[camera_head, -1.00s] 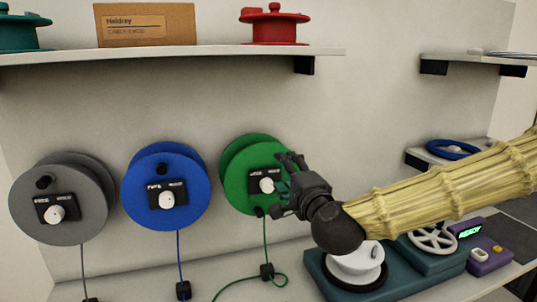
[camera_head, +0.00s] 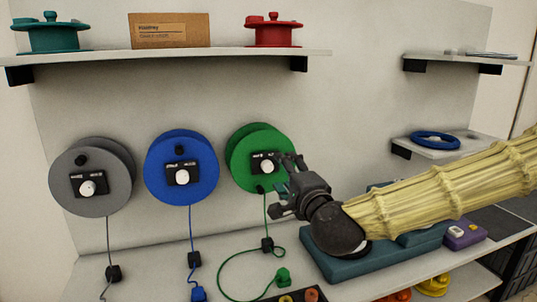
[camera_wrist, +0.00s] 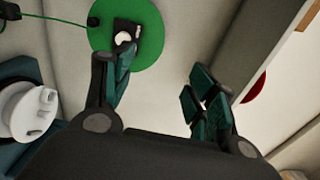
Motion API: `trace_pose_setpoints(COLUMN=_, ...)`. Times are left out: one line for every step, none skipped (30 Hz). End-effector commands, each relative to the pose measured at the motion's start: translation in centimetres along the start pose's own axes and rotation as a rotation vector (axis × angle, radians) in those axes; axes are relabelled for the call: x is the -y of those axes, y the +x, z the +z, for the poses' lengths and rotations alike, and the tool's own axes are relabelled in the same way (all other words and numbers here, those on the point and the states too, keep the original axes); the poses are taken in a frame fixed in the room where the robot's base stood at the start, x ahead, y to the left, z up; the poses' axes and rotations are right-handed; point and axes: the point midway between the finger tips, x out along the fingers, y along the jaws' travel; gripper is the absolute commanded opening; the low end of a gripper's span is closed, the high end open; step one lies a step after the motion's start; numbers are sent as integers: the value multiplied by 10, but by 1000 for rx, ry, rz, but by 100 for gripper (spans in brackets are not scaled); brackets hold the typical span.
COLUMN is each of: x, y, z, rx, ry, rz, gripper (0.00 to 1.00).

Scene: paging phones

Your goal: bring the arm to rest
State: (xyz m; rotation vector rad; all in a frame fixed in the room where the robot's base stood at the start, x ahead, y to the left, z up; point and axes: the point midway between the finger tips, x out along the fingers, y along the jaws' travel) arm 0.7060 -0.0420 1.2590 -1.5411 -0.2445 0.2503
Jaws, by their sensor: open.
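My gripper (camera_head: 284,188) is open and empty in the head view, just in front of and to the lower right of the green reel (camera_head: 254,147) on the wall. My straw-coloured arm reaches in from the right edge. In the wrist view the two fingers (camera_wrist: 160,88) are spread wide with nothing between them. The green reel also shows there (camera_wrist: 98,35), beyond the left finger. I cannot tell whether that finger touches it.
A blue reel (camera_head: 194,154) and a grey reel (camera_head: 110,160) hang to the left. A shelf (camera_head: 220,57) runs above. Under my arm a teal base (camera_head: 345,268) stands on the bench; a purple box (camera_head: 470,238) is right of it. A blue ring (camera_head: 435,134) lies on a small shelf.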

Motion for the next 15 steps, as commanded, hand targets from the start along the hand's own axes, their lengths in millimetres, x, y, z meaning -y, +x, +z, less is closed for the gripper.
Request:
trace_pose_setpoints(x=0, y=0, z=-1, rx=-1, ry=0, rz=0, gripper=57)
trace_pose_setpoints(x=0, y=0, z=-1, rx=-1, ry=0, rz=0, gripper=57)
trace_pose_setpoints(x=-11, y=0, z=0, rx=2, ry=-10, rz=15, gripper=57)
trace_pose_setpoints(x=-16, y=0, z=0, rx=3, ry=-16, rz=23, gripper=57)
trace_pose_setpoints(x=-21, y=0, z=0, rx=4, ry=-22, rz=31, gripper=57)
trace_pose_setpoints(x=-27, y=0, z=0, rx=6, ry=-29, rz=41, gripper=57)
trace_pose_setpoints(x=-32, y=0, z=0, rx=7, ry=-34, rz=48, gripper=57)
trace_pose_setpoints(x=-38, y=0, z=0, rx=9, ry=-40, rz=58, gripper=57)
trace_pose_setpoints(x=-47, y=0, z=0, rx=12, ry=-48, rz=71, gripper=57)
trace_pose_setpoints(x=-53, y=0, z=0, rx=14, ry=-55, rz=80, gripper=57)
trace_pose_setpoints(x=-59, y=0, z=1, rx=17, ry=-62, rz=89, gripper=57)
trace_pose_setpoints(x=-66, y=0, z=2, rx=21, ry=-72, rz=101, gripper=57)
trace_pose_setpoints(x=-75, y=0, z=2, rx=25, ry=-81, rz=114, gripper=57)
trace_pose_setpoints(x=-82, y=0, z=3, rx=28, ry=-89, rz=125, gripper=57)
trace_pose_setpoints(x=-92, y=-1, z=3, rx=32, ry=-99, rz=141, gripper=57)
